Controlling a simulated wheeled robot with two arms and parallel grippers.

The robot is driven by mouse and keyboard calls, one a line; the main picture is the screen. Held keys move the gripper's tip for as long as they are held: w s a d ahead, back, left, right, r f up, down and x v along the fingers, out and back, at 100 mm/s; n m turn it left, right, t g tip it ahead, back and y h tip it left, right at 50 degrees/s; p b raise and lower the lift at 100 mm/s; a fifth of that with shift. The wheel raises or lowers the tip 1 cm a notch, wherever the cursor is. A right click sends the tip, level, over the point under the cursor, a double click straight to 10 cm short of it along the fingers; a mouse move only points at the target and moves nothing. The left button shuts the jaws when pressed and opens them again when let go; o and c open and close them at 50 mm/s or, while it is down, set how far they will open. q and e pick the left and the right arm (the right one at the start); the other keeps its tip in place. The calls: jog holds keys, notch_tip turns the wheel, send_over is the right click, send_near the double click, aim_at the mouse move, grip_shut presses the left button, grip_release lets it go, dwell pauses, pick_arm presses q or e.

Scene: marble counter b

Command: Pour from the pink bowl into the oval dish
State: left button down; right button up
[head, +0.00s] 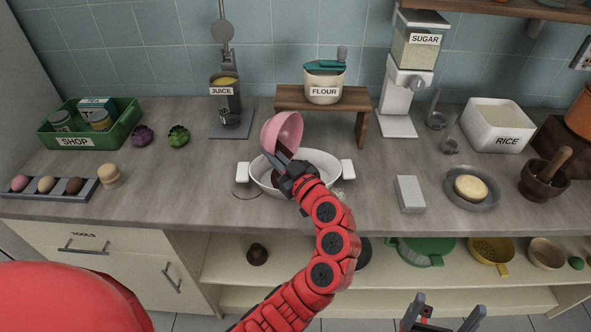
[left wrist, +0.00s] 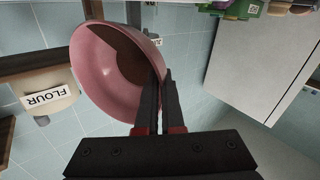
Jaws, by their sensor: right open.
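The pink bowl (head: 283,128) is tilted above the white oval dish (head: 322,162), which has a handle at each end and stands on the counter. My left gripper (head: 281,157) is shut on the bowl's rim. In the left wrist view the fingers (left wrist: 160,95) pinch the rim of the bowl (left wrist: 95,75), and brown contents (left wrist: 122,52) show inside it. My wrist hides part of the dish, so I cannot tell how much has fallen into it. My right gripper (head: 443,308) is open and empty, low in front of the counter.
A wooden stand (head: 290,97) with the flour canister (head: 324,85) is close behind the dish. The juice dispenser (head: 228,105) stands back left. A grey block (head: 409,194) and a plate (head: 487,199) lie to the right.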

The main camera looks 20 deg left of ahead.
pick_arm(q)
jog(key=shift+s+d+m+t+y+b, duration=0.1)
jog(key=shift+d+m+t+y+b, duration=0.5)
jog(key=shift+b, duration=1.7)
jog(key=a+n+g+h+p, duration=0.1)
jog(key=p, duration=0.4)
jog(key=a+r+h+p, duration=0.1)
jog(key=p, duration=0.4)
jog(key=shift+n+g, duration=0.4)
jog(key=shift+w+a+f+g+h+b, duration=0.35)
jog(key=shift+a+f+h+b, duration=0.2)
jog(key=shift+a+f, duration=0.2)
